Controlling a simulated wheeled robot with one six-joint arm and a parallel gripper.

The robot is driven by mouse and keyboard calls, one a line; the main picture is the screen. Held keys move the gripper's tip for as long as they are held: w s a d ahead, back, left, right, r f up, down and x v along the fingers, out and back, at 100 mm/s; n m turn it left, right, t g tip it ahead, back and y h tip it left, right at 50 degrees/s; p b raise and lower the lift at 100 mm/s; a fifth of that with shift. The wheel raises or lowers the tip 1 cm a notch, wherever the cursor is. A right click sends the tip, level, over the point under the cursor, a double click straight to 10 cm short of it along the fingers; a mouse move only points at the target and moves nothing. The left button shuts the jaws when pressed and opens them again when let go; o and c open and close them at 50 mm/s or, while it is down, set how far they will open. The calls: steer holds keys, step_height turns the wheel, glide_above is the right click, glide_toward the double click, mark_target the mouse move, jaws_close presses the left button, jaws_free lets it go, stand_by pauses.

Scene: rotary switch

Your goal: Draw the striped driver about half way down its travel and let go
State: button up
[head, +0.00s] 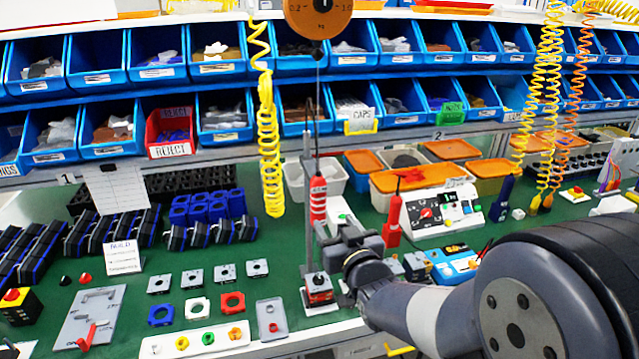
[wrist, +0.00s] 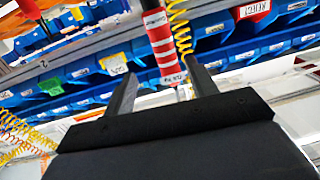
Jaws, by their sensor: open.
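The striped driver (head: 318,197), red with white bands, hangs upright on a cord from a round orange dial balancer (head: 318,14). In the wrist view the striped driver (wrist: 161,44) runs down the picture between my two fingers, its narrow lower end near the gripper body. My gripper (head: 338,232) is beside the driver's lower part, at its right in the head view. In the wrist view my gripper (wrist: 158,72) is open, a finger on each side of the driver with gaps showing. How deep the driver sits between the fingers I cannot tell.
A yellow coiled hose (head: 270,150) hangs at left. Blue bins line the back.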

mark_target(316, 195)
steer(key=shift+w+a+r+y+p, duration=0.15)
steer(key=shift+w+a+r+y, duration=0.15)
steer(key=shift+w, duration=0.25)
steer(key=shift+w+a+r+y+p, duration=0.1)
steer(key=shift+w+a+r+p, duration=0.05)
steer(key=shift+w+a, duration=0.3)
steer(key=p+x, duration=0.1)
steer(key=x, duration=0.2)
steer(key=p+x, duration=0.1)
steer(key=x, duration=0.2)
steer(key=p+x, duration=0.1)
steer(key=x, duration=0.2)
steer(key=shift+w+d, duration=0.15)
steer(key=shift+w, duration=0.15)
jaws_close()
